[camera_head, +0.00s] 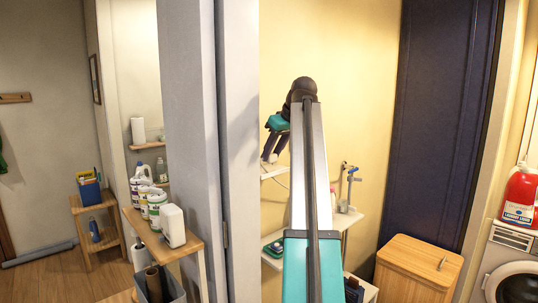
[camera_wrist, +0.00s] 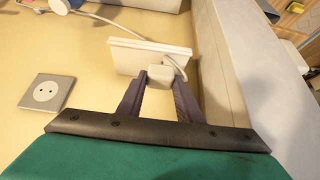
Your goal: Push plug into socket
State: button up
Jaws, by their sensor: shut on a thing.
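A pale plug (camera_wrist: 160,74) with a white cable is between the two dark fingers of my gripper (camera_wrist: 161,80) in the wrist view. My gripper is shut on it. The socket (camera_wrist: 45,93) is a grey square plate with a round white recess and two holes, on the yellow wall to the left of the plug. The plug is clearly apart from the socket. In the head view my gripper (camera_head: 268,157) points down near the yellow wall; the plug and socket cannot be made out there.
A small white shelf (camera_wrist: 130,56) lies just behind the plug, and the cable passes over it. A pale wall edge (camera_wrist: 245,85) rises close on the right. In the head view, a white shelf unit (camera_head: 342,222) and a wooden hamper (camera_head: 418,265) stand below and right.

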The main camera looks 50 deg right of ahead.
jog(key=s+a+r+b, duration=0.1)
jog(key=s+a+b, duration=0.1)
jog(key=s+a, duration=0.5)
jog(key=shift+s, duration=1.15)
